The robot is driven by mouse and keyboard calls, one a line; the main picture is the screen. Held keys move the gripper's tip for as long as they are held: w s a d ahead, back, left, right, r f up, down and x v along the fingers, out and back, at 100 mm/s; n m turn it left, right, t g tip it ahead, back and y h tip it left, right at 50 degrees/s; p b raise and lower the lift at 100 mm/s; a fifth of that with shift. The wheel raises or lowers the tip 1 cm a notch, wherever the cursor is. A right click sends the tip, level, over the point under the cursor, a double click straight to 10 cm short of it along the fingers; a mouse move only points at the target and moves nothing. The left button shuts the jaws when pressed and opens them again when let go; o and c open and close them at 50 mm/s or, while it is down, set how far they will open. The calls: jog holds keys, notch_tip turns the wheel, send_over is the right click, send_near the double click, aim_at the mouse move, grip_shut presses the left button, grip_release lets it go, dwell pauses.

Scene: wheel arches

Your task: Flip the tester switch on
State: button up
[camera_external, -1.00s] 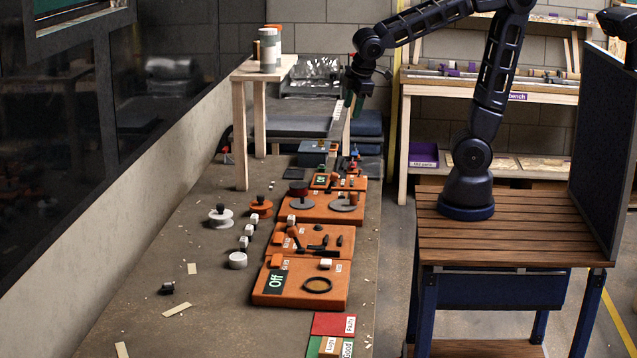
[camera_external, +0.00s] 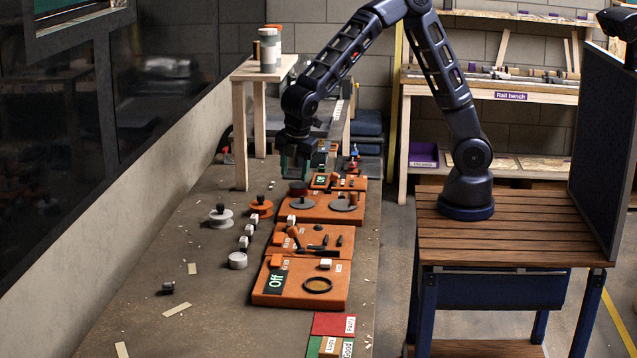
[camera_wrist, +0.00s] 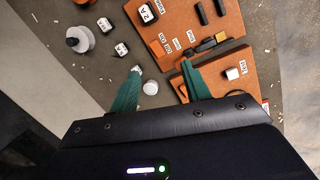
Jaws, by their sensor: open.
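The tester board (camera_external: 335,297) is the nearest orange board, with a dark display (camera_external: 275,281) reading "Off", a black ring (camera_external: 317,277) and a white cube (camera_external: 325,264). An orange block (camera_external: 277,260) stands at its back left edge. I cannot tell which part is the switch. In the wrist view the tester board (camera_wrist: 247,90) is partly hidden by my right finger; its white cube (camera_wrist: 235,73) shows. My gripper (camera_external: 294,174) is open and empty above the table's far part, away from the tester. Its green fingers (camera_wrist: 157,78) are spread apart in the wrist view.
Another orange board (camera_external: 345,229) behind the tester carries black posts and a lever. Grey discs (camera_external: 344,205) lie on the board beyond. Red, green and tan labelled pads (camera_external: 333,323) lie in front.

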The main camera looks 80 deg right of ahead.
aim_at(277, 257)
jog(key=w+a+f+n+g+y, duration=0.1)
jog(key=w+a+f+n, duration=0.1)
jog(key=a+f, duration=0.35)
jog(key=w+a+f+n+y, duration=0.1)
jog(key=a+f+n, duration=0.15)
jog(key=a, duration=0.55)
jog(key=shift+m, duration=0.45)
notch_tip(277, 257, down, 11)
jog(key=shift+w+a+f, duration=0.1)
jog(key=shift+a, duration=0.05)
jog(key=c, duration=1)
jog(key=shift+y, duration=0.5)
jog(key=o, duration=1)
